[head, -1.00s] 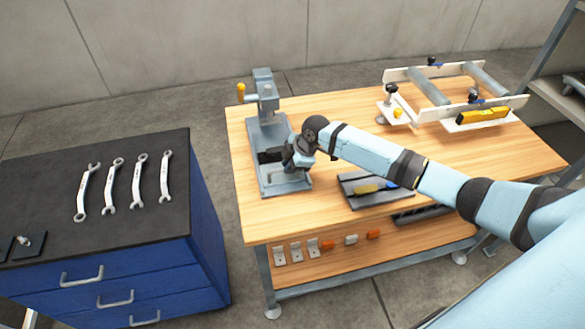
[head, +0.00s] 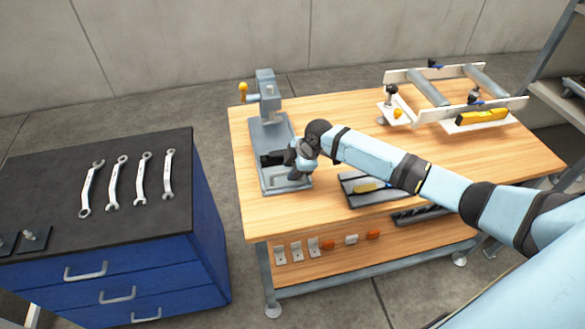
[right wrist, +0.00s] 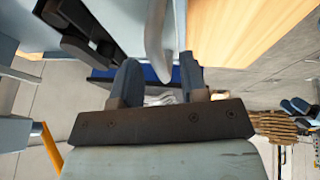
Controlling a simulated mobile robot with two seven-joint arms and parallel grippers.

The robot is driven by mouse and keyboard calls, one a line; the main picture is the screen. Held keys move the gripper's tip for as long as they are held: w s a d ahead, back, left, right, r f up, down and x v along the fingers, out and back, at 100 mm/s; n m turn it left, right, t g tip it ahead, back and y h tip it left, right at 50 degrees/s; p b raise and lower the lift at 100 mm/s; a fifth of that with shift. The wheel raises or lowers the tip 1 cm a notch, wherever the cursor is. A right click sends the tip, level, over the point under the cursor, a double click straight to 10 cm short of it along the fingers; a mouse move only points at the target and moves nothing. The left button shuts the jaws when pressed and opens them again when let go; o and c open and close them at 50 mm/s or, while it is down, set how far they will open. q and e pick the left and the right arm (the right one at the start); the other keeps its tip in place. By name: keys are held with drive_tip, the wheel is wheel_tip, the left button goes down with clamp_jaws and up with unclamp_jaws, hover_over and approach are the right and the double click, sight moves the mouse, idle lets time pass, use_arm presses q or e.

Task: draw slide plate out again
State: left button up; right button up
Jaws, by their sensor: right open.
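A grey press-like fixture (head: 266,98) stands on the left part of the wooden bench. Its flat grey base (head: 265,181) reaches toward the front edge, with a black block (head: 271,159) on it. A pale bar-shaped handle (head: 291,179) shows at the near end; I cannot tell where the slide plate ends and the base begins. My right gripper (head: 290,158) is just above this end, beside the black block. In the right wrist view its two dark fingers (right wrist: 160,75) are apart, with a grey edge between or beyond them; contact is unclear. My left gripper is out of view.
A dark tray (head: 362,199) with tools lies right of the fixture, under my right forearm. A white roller frame (head: 430,110) stands at the back right. A blue cabinet (head: 120,270) with several wrenches stands left. The wooden bench top (head: 340,105) is free behind my arm.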

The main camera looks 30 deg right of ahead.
drive_tip(key=b+v, duration=0.1)
drive_tip(key=v, duration=1.2)
drive_tip(key=shift+d+r, duration=0.15)
drive_tip(key=shift+r, duration=0.2)
drive_tip(key=shift+s, duration=0.1)
drive_tip(key=s+a+f+m+t, duration=0.1)
drive_tip(key=s+a+f, duration=0.2)
drive_tip(key=f, duration=0.1)
drive_tip(key=s+a+f+m+t+y, duration=0.1)
drive_tip(key=s+a+f+m, duration=0.1)
drive_tip(key=s+a+f, duration=0.1)
drive_tip(key=s+a+f+m+t, duration=0.1)
drive_tip(key=s+a+f, duration=0.2)
drive_tip(key=a+f, duration=0.2)
drive_tip(key=shift+a+f+m+y, duration=0.2)
drive_tip(key=shift+f+m+y, duration=0.15)
drive_tip(key=shift+f, duration=0.5)
drive_tip(key=s+a+f+m+t+h, duration=0.1)
drive_tip(key=s+m, duration=0.3)
drive_tip(key=s, duration=0.5)
drive_tip(key=s+a+f+m+t+h+p, duration=0.1)
drive_tip(key=s+a+f+m+t, duration=0.1)
drive_tip(key=s, duration=0.7)
wheel_tip(320, 180, down, 2)
drive_tip(key=shift+f+m+t, duration=0.25)
drive_tip(key=shift+m+t, duration=0.65)
drive_tip(key=shift+m, duration=0.05)
